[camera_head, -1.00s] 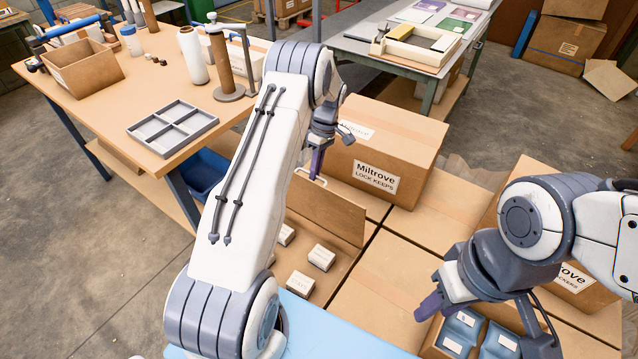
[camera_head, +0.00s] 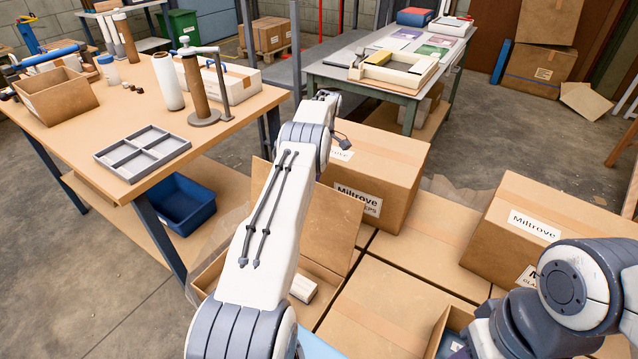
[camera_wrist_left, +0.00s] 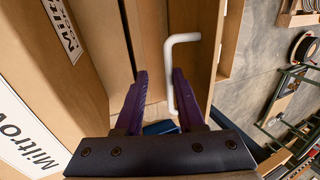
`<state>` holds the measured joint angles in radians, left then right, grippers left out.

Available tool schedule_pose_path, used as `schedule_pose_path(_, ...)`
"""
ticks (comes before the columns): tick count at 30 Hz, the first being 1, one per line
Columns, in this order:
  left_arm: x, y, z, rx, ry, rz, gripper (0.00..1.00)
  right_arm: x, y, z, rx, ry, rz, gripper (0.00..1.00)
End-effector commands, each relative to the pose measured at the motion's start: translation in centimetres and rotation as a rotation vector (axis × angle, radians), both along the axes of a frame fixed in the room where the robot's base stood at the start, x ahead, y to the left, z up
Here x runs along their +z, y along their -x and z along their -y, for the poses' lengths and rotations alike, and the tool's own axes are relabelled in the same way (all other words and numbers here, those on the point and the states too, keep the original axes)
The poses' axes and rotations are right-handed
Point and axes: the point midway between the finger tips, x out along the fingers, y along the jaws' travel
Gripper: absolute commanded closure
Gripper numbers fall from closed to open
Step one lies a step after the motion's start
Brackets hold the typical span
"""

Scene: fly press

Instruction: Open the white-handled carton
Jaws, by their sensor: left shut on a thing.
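The carton flap (camera_head: 335,222) stands steeply raised in the head view, right of my left forearm. Below it the carton is partly open, with a small white-labelled box (camera_head: 303,287) inside. The white handle (camera_wrist_left: 168,72) shows in the left wrist view, a thin bracket on the brown board, at the right finger. My left gripper (camera_wrist_left: 160,76), with purple fingers, is shut on the handle; the exact contact is hard to see. In the head view my left arm hides the gripper and handle. My right arm is at the lower right; its gripper is out of frame.
A closed Miltrove carton (camera_head: 385,175) stands right behind the flap, another (camera_head: 520,222) at the right. Flat closed cartons (camera_head: 385,305) lie between. A workbench (camera_head: 245,105) with a grey tray (camera_head: 143,148) stands at left, a blue bin (camera_head: 185,208) below it.

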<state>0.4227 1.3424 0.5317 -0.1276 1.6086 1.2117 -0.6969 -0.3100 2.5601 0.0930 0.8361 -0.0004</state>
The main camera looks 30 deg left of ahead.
Motion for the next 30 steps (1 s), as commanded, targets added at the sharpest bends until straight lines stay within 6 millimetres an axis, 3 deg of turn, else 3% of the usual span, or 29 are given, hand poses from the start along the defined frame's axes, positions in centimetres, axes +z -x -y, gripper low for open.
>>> schedule_pose_path(1, -1.10, -0.96, -0.10, -0.005, -0.006, 0.039, 1.00, -0.43, 0.00, 0.00, 0.000, 0.000, 0.000, 0.63)
schedule_pose_path(18, -1.19, -1.06, -0.27, -0.002, -0.002, 0.039, 1.00, -0.62, 0.00, -0.01, 0.000, 0.000, 0.000, 0.63)
schedule_pose_path(19, -1.20, -1.04, -0.27, -0.002, -0.002, 0.038, 0.59, -0.62, 0.00, -0.01, 0.000, 0.000, 0.000, 0.63)
schedule_pose_path(30, -1.18, -0.83, -0.53, 0.001, -0.001, 0.036, 0.59, -0.56, 0.00, 0.00, 0.000, 0.000, 0.000, 0.63)
